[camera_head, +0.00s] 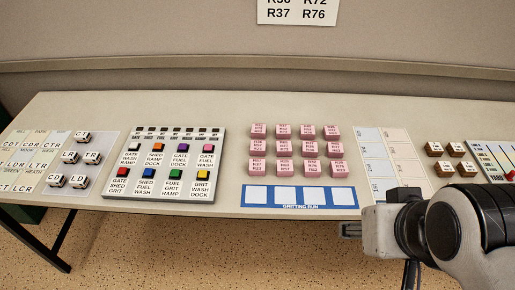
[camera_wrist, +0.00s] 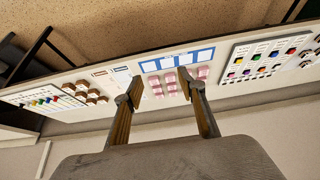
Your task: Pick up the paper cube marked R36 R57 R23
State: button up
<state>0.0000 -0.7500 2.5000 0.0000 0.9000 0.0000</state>
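Several pink paper cubes (camera_head: 284,167) stand in three rows on the table in the head view, each with small dark print. The front-left cube (camera_head: 258,168) seems to show R57 and R23, but the print is too small to confirm, and I cannot tell which cube is marked R36 R57 R23. The pink cubes also show in the wrist view (camera_wrist: 171,90), beyond and between my fingers. My gripper (camera_wrist: 157,86) is open and empty, apart from the cubes. In the head view it is at the lower right, its fingers mostly hidden.
A blue strip with white squares (camera_head: 300,208) lies in front of the cubes. A button panel (camera_head: 137,185) and lettered tiles are left. Pale cards (camera_head: 376,165), brown cubes (camera_head: 444,169) and a slider panel (camera_head: 486,150) are right. A wall stands behind the table.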

dwell(0.3)
jog(key=o, duration=0.5)
jog(key=shift+c, duration=0.2)
jog(key=shift+w, duration=0.1)
